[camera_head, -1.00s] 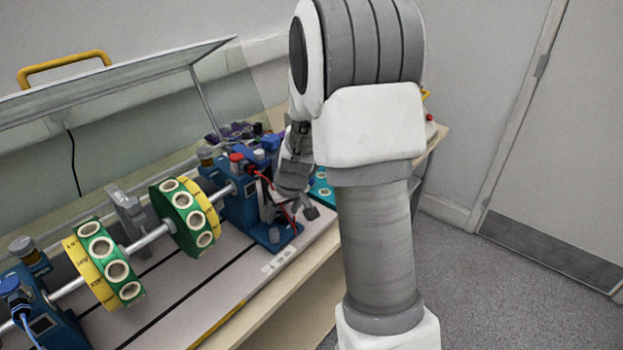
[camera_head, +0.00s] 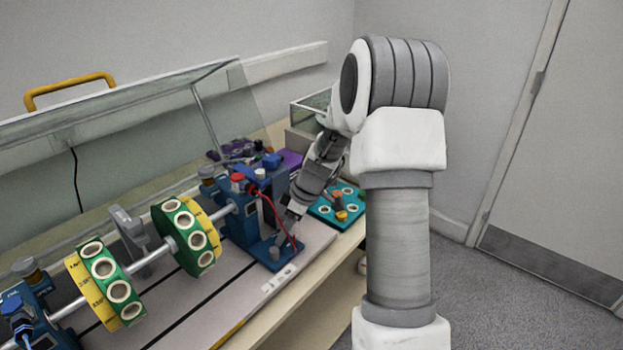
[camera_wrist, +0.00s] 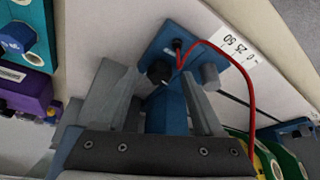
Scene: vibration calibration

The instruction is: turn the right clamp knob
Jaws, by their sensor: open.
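The right blue bearing block (camera_head: 240,218) stands on the grey bed, with a red cable on its right side. In the wrist view its blue foot (camera_wrist: 185,50) carries a black knob (camera_wrist: 158,72) and a grey knob (camera_wrist: 210,75). I cannot tell for sure which is the clamp knob. My gripper (camera_wrist: 155,88) is open, its fingers pointing at the block, with the black knob showing just beyond the gap. The head view shows my gripper (camera_head: 290,217) close to the block's right side; contact cannot be told.
A shaft with green and yellow discs (camera_head: 187,237) runs left to another blue block (camera_head: 28,310). A teal tray (camera_head: 325,212) lies right of the gripper and a purple item (camera_head: 290,160) behind. A raised clear cover (camera_head: 130,110) stands at the back. Floor at right is clear.

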